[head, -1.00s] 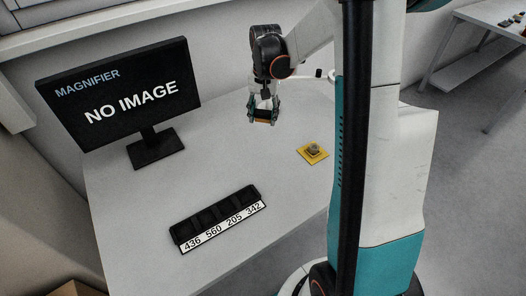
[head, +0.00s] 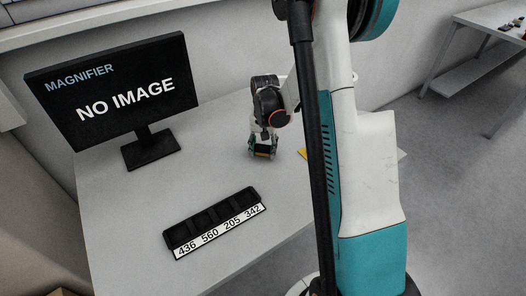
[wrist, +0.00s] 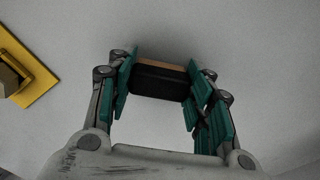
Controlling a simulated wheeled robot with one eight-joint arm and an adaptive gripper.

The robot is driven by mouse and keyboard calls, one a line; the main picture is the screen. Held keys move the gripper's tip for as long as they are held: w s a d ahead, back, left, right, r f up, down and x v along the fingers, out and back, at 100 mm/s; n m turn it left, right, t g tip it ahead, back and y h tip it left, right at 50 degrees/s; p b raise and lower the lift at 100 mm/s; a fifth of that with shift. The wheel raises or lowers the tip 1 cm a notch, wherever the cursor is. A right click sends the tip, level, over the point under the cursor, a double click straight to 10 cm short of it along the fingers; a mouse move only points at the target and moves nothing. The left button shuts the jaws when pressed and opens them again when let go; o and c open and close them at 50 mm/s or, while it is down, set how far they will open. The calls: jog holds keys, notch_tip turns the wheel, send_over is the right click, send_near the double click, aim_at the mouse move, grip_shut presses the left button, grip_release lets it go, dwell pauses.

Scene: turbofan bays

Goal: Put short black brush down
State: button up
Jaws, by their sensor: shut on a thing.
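The short black brush (wrist: 158,82) is held between the teal fingers of my gripper (wrist: 160,85). It shows a black body with an orange-brown strip along its far edge. In the head view my gripper (head: 263,151) points down low over the light table, with the brush (head: 263,155) between its fingertips. I cannot tell whether the brush touches the table.
A black tray (head: 169,240) with several compartments and number labels lies at the front of the table (head: 120,215). A magnifier monitor (head: 115,90) stands at the left. A yellow plate (wrist: 32,75) with a fixture lies beside my gripper. Table around the brush is clear.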

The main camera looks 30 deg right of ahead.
aim_at(264, 147)
jog(key=shift+f, duration=0.3)
jog(key=shift+f, duration=0.15)
jog(key=o, duration=1.2)
jog(key=shift+r, duration=0.2)
notch_tip(264, 147, up, 12)
jog(key=p, duration=0.4)
jog(key=shift+d, duration=0.15)
jog(key=shift+s+r, duration=0.1)
